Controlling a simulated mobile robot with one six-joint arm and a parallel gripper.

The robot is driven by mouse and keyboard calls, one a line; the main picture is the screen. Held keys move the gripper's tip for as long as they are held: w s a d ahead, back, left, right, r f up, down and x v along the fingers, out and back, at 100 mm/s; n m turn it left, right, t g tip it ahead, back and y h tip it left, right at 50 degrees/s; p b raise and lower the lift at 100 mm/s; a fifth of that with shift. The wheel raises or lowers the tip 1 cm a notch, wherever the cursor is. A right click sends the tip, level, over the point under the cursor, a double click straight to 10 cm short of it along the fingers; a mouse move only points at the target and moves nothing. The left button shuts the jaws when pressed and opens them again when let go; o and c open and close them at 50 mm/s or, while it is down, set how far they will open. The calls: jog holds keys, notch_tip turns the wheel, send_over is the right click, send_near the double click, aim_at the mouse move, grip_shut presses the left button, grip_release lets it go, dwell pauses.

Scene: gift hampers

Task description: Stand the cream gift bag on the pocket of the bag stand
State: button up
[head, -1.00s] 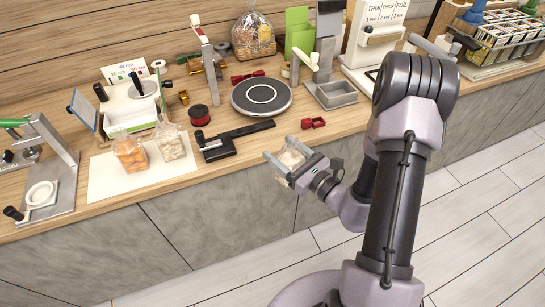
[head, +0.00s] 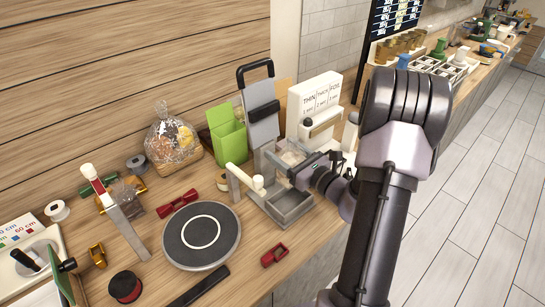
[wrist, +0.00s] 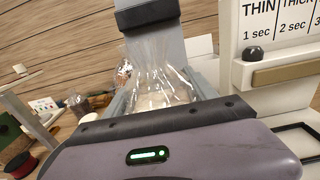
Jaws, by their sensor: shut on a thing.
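The cream gift bag (head: 290,157) is a clear bag with pale contents. My gripper (head: 286,163) is shut on it and holds it upright in front of the bag stand's tall back. The bag's clear upper part (wrist: 160,70) shows above my gripper in the wrist view; its base is hidden there. The bag stand (head: 262,108) is grey, with a black clip on its back plate (wrist: 155,42). Its open box-shaped pocket (head: 290,207) is at the front and looks empty in the part I see. The gap between bag and pocket is unclear.
A white lever (head: 246,181) stands just left of the pocket. A white sealer with a THIN/THICK/FOIL sign (head: 316,98) is close on the right. A green holder (head: 226,136) and a wrapped hamper (head: 172,140) stand to the left, with a round turntable (head: 202,234) nearer.

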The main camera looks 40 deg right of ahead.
jog(key=shift+w, duration=0.1)
jog(key=shift+s+d+r, duration=0.1)
jog(key=shift+s+r, duration=0.05)
jog(key=shift+s, duration=0.3)
notch_tip(320, 180, down, 6)
jog(key=b, duration=0.5)
jog(key=shift+w+b, duration=0.1)
jog(key=shift+b, duration=0.3)
jog(key=shift+f+b, duration=0.3)
jog(key=shift+f, duration=0.25)
jog(key=shift+f+b, duration=2.55)
jog(key=shift+b, duration=0.15)
dwell(2.9)
